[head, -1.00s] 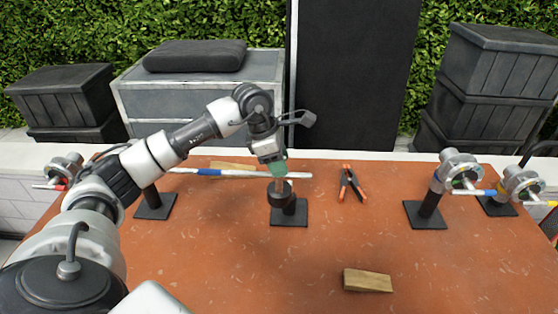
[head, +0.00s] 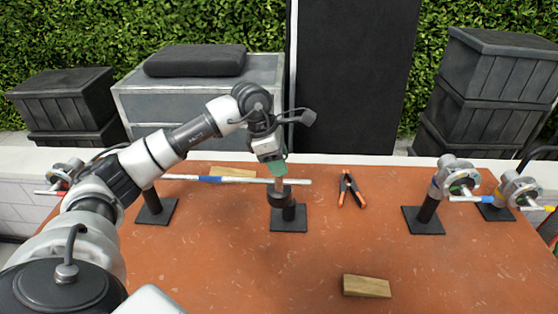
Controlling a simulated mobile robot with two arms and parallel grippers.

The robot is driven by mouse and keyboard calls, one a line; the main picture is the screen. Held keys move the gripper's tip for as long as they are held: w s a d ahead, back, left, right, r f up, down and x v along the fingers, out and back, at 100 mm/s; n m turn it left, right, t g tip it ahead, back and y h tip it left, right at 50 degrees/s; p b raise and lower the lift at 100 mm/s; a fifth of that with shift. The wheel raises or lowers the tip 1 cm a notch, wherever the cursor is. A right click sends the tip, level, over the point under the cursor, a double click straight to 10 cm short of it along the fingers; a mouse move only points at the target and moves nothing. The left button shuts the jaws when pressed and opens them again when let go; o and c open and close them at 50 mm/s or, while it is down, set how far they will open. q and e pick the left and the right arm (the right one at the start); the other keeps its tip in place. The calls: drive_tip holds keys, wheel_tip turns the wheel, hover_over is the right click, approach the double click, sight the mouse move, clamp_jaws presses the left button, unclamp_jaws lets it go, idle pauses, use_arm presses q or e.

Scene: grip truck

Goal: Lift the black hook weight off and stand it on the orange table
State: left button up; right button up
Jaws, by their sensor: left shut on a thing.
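The black hook weight (head: 278,198) is a dark cylinder at the middle of the orange table (head: 220,270). It appears in front of a short black stand (head: 289,222) with a square base. A thin stem rises from it past a white and blue rod (head: 235,180). My left gripper (head: 278,172), with green fingertips, is above the weight, shut on its upper hook part. The fingers hide most of the hook. I cannot tell whether the hook still touches the rod. My right gripper is not in view.
An orange and black clamp (head: 351,190) lies right of the stand. A wooden wedge (head: 367,286) lies near the front. Stands with metal clamp heads (head: 458,175) are at the right, and another stand (head: 156,210) is at the left.

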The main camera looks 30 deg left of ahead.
use_arm(q)
drive_tip(key=shift+s+d+b, duration=0.15)
drive_tip(key=shift+s+d, duration=0.3)
drive_tip(key=shift+s, duration=0.25)
drive_tip(key=shift+s+d+b, duration=0.2)
drive_tip(key=shift+s+d, duration=0.2)
drive_tip(key=shift+s, duration=0.3)
drive_tip(key=shift+s+d+b, duration=0.15)
drive_tip(key=shift+s+d, duration=0.3)
drive_tip(key=shift+s, duration=0.25)
